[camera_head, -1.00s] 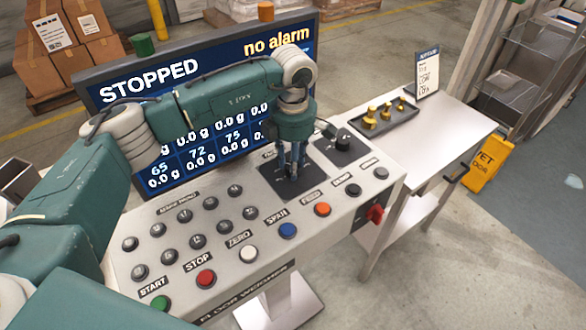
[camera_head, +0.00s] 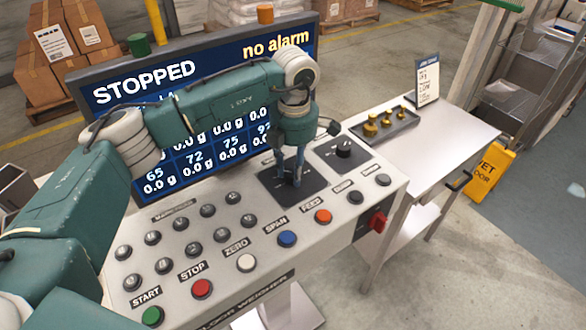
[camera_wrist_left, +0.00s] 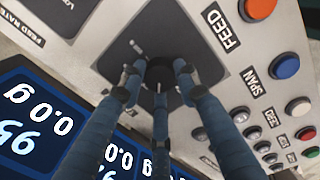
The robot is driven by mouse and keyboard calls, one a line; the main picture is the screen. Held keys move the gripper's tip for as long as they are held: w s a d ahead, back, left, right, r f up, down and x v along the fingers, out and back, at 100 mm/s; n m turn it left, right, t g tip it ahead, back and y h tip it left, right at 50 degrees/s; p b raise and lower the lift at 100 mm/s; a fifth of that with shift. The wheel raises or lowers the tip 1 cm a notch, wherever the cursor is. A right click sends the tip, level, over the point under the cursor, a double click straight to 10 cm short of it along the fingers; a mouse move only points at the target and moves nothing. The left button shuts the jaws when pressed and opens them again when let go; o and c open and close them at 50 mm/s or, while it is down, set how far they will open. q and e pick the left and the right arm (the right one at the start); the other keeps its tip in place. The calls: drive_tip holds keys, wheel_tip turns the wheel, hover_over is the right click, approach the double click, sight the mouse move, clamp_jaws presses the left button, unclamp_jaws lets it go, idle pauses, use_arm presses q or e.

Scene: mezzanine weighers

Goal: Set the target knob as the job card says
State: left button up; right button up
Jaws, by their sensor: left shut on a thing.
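My left gripper (camera_head: 290,172) reaches down onto the left one of two black knob plates on the sloped weigher panel. In the left wrist view its fingers (camera_wrist_left: 160,84) are closed around a black knob (camera_wrist_left: 160,68) with a pale pointer line. The plate's scale is mostly hidden by the fingers. A second black knob (camera_head: 343,149) stands free on the right plate. The job card (camera_head: 427,80) stands upright on the side table; its text is too small to read surely. The screen (camera_head: 185,110) shows "STOPPED" and "no alarm". My right gripper is not in view.
Coloured and dark push buttons, including the blue SPAN button (camera_head: 287,238) and orange FEED button (camera_head: 323,216), sit close to the gripper. A red switch (camera_head: 377,222) is on the panel's right end. A tray of brass weights (camera_head: 385,130) lies on the side table.

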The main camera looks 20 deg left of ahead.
sight(291, 174)
use_arm(q)
drive_tip(key=o, duration=0.9)
drive_tip(key=shift+a, duration=0.15)
drive_tip(key=shift+o, duration=1.3)
drive_tip(key=shift+s, duration=0.1)
drive_tip(key=shift+r, duration=0.25)
wheel_tip(291, 174, up, 12)
drive_tip(key=shift+s+f, duration=0.2)
drive_tip(key=shift+s, duration=0.05)
